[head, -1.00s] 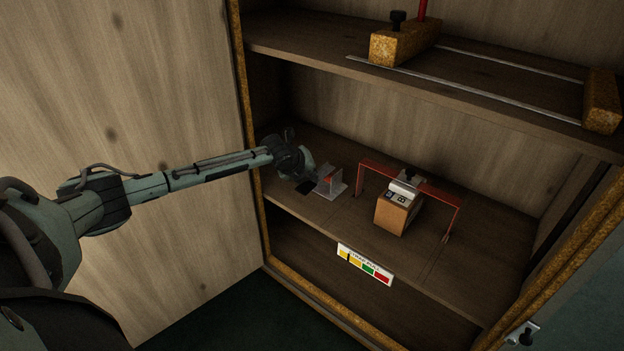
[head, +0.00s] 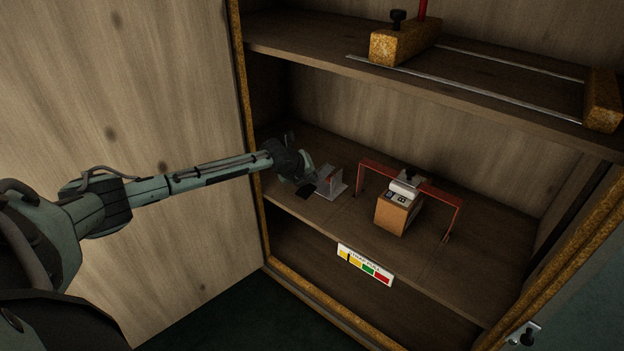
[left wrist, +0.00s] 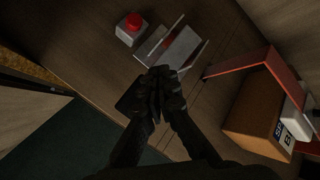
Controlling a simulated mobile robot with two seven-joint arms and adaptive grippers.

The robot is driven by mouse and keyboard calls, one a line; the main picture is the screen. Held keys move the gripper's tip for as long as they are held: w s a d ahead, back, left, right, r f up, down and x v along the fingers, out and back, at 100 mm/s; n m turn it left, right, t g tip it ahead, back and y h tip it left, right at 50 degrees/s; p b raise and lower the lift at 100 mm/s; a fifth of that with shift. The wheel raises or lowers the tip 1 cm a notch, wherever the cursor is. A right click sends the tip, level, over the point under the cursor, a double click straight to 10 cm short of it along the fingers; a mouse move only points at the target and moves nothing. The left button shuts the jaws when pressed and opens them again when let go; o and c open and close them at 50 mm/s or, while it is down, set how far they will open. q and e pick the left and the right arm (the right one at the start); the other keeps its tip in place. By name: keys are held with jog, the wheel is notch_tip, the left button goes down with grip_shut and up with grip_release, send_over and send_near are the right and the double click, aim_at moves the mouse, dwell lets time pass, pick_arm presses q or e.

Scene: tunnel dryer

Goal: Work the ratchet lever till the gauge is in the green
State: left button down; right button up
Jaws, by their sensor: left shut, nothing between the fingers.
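The gauge strip (head: 365,264) is on the front edge of the middle shelf, with yellow, green and red fields. A thin black mark stands in its yellow part. My left gripper (head: 309,188) is at the left of that shelf, shut and empty. In the left wrist view its fingers (left wrist: 160,80) are together at the near end of a grey metal bracket (left wrist: 168,48) with some red inside. The bracket also shows in the head view (head: 331,184). A dark flat plate (left wrist: 132,97) lies beside the fingers; I cannot tell whether they touch it. The lever is not clearly made out.
A red frame (head: 408,172) arches over a brown box (head: 395,213) right of the bracket. A white box with a red button (left wrist: 130,28) stands beyond the bracket. The upper shelf (head: 330,50) overhangs, and the cabinet's left post (head: 246,120) is close to my arm.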

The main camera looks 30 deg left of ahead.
pick_arm(q)
jog(key=shift+s+d+f, duration=0.1)
jog(key=shift+s+f, duration=0.05)
jog(key=shift+f, duration=0.35)
jog(key=shift+s+d+f, duration=0.1)
jog(key=shift+f, duration=0.35)
jog(key=shift+r, duration=0.15)
jog(key=shift+w+a+r+p, duration=0.1)
jog(key=shift+w+r+p, duration=0.05)
jog(key=shift+r+p, duration=0.95)
jog(key=shift+w+r+p, duration=0.1)
jog(key=shift+r+p, duration=0.9)
jog(key=shift+r, duration=0.05)
jog(key=shift+w+r+p, duration=0.15)
jog(key=shift+r+p, duration=0.65)
jog(key=shift+r, duration=1.8)
